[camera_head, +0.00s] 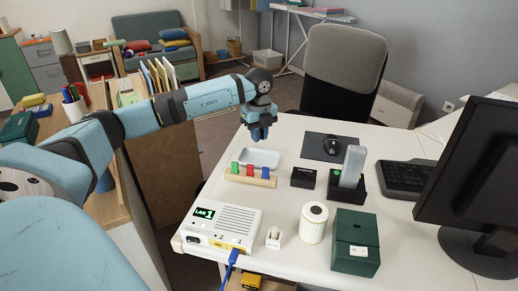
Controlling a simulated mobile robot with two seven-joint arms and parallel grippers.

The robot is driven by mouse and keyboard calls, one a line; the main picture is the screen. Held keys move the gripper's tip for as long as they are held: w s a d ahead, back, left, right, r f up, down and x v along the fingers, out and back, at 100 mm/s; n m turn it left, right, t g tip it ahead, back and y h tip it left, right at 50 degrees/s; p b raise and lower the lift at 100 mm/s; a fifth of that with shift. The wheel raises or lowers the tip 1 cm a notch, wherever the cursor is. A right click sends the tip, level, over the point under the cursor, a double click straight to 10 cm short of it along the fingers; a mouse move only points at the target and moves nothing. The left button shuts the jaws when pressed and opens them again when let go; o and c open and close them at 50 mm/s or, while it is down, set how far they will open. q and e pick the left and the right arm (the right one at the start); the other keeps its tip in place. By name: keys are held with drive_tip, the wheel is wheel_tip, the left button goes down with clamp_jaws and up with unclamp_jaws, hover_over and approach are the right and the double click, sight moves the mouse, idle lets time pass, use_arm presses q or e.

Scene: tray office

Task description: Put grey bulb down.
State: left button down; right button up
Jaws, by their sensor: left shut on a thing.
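My left gripper (260,134) hangs down over the far left part of the white desk (292,141), just above and behind a small pale grey tray (259,158). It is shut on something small. I take this to be the grey bulb, but the fingers hide it and I cannot make out its shape. The tray looks empty and lies flat on the desk. My right gripper is not in view.
A wooden holder (250,180) with green, red and blue pieces stands in front of the tray. A black box (303,178), a black dock (361,184) and a mouse mat (320,147) lie to the right. A white LAN device (221,224) is nearer.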

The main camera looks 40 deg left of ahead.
use_arm(q)
drive_tip(key=b, duration=0.1)
hover_over(259, 160)
wheel_tip(259, 160, down, 5)
drive_tip(key=shift+a+r, duration=0.1)
drive_tip(key=shift+r, duration=0.05)
drive_tip(key=shift+w, duration=0.1)
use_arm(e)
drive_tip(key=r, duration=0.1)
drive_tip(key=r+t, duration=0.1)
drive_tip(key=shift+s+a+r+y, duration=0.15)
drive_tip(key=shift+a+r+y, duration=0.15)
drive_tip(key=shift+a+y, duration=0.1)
use_arm(q)
drive_tip(key=shift+f, duration=0.6)
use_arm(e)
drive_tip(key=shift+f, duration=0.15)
use_arm(q)
drive_tip(key=c, duration=1.1)
unclamp_jaws()
